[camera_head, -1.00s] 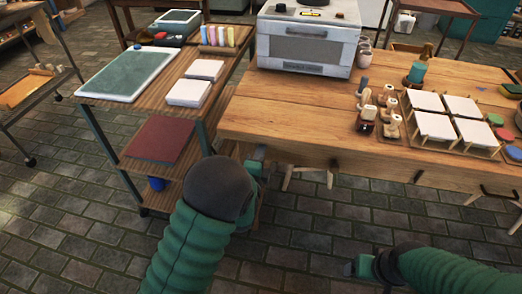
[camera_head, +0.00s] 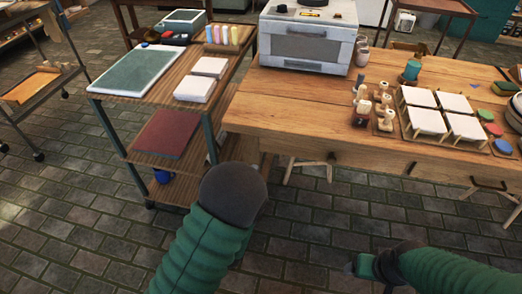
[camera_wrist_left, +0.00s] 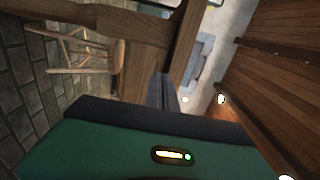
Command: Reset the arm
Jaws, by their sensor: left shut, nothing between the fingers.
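My left arm comes in from the bottom left of the head view, with its green sleeve (camera_head: 203,252) and dark round wrist joint (camera_head: 233,192) in front of the gap between cart and table. That joint mostly hides the left gripper in the head view. In the left wrist view the left gripper (camera_wrist_left: 162,90) is shut, with nothing between its fingers. My right gripper (camera_head: 350,268) shows small and dark at the lower right of the head view, over the floor. I cannot tell if its fingers are open.
The wooden table (camera_head: 290,115) holds a white oven (camera_head: 308,42), several white tiles (camera_head: 425,120) and small wooden-handled tools (camera_head: 384,112). A shelved cart (camera_head: 190,120) stands left, close to my left arm. A wooden stool (camera_wrist_left: 75,50) shows in the wrist view. Brick floor (camera_head: 310,225) in front is clear.

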